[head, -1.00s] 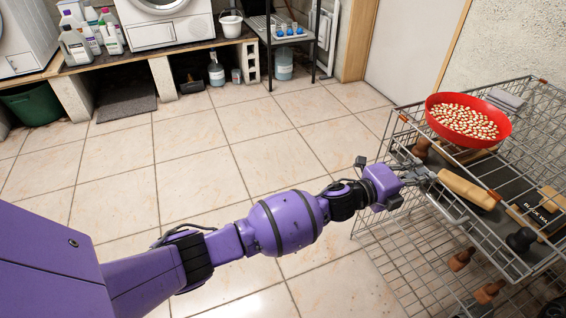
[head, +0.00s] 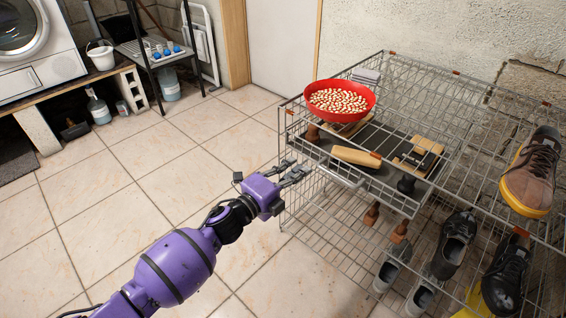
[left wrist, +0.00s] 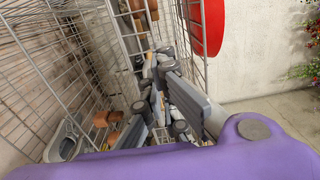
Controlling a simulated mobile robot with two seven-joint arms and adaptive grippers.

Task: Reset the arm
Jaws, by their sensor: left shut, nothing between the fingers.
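My left arm comes in from the lower left in the head view. Its purple wrist ends in the grey left gripper (head: 298,173), which is shut and empty. The gripper is at the near left corner of a wire rack (head: 318,205), beside the front of a dark tray (head: 376,182) in it. Whether it touches the rack I cannot tell. In the left wrist view the gripper's fingers (left wrist: 160,75) point up the picture, with rack wires behind them. My right gripper is not in view.
A red bowl (head: 313,100) of pale pieces stands on the rack. A wooden-handled brush (head: 356,156) lies in the tray. Several shoes, including a brown one (head: 534,168), sit on the right and below. The tiled floor (head: 120,200) to the left is clear.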

